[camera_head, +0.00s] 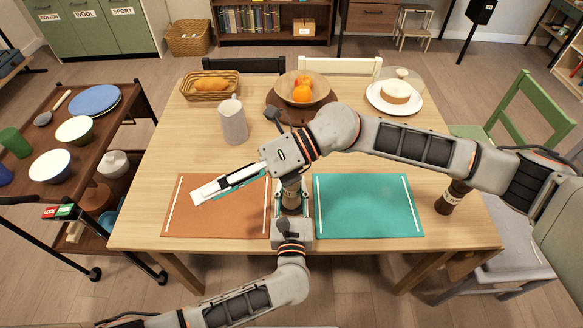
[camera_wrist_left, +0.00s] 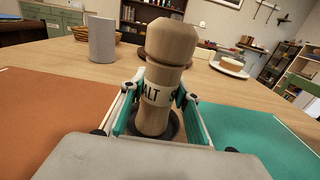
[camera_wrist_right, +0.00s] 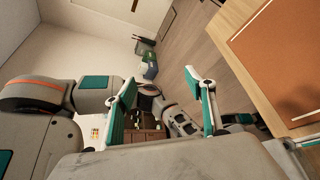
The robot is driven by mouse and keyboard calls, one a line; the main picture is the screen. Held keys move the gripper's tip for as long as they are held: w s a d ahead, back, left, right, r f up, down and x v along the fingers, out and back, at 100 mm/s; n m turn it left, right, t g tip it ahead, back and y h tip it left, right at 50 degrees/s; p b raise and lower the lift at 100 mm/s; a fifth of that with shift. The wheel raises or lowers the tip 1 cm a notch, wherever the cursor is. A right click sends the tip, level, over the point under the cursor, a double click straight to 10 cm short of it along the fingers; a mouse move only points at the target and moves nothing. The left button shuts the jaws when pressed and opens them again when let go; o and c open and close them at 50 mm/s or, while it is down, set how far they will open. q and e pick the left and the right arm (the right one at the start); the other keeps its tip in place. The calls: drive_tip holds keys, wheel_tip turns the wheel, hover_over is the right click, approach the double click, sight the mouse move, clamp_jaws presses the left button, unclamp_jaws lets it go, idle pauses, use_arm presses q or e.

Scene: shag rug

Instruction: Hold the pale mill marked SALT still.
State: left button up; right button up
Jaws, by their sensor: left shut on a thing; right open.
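The pale wooden mill (camera_wrist_left: 168,50) stands upright in the left wrist view, its label band partly showing "ALT". Its base sits in a dark ring. My left gripper (camera_wrist_left: 152,112) is shut on its lower body, one teal finger pad on each side. In the head view the mill (camera_head: 291,199) shows between the two placemats, its top hidden by my right arm. My right gripper (camera_head: 207,191) is above the orange mat, pointing left, open and empty. In the right wrist view its fingers (camera_wrist_right: 160,88) are apart with nothing between them.
An orange mat (camera_head: 195,220) and a teal mat (camera_head: 370,215) flank the mill. A dark mill (camera_head: 452,198) stands at the table's right. A grey cylinder (camera_head: 233,122), a bread basket (camera_head: 210,86), a fruit bowl (camera_head: 320,92) and a cake plate (camera_head: 380,105) stand farther back.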

drive_tip(key=w+d+n+t+h, duration=0.5)
drive_tip(key=w+d+n+h, duration=0.2)
drive_tip(key=w+d+h, duration=0.75)
drive_tip(key=shift+y, duration=0.45)
drive_tip(key=f, duration=1.2)
drive_tip(key=shift+a, duration=0.4)
drive_tip(key=c, duration=1.1)
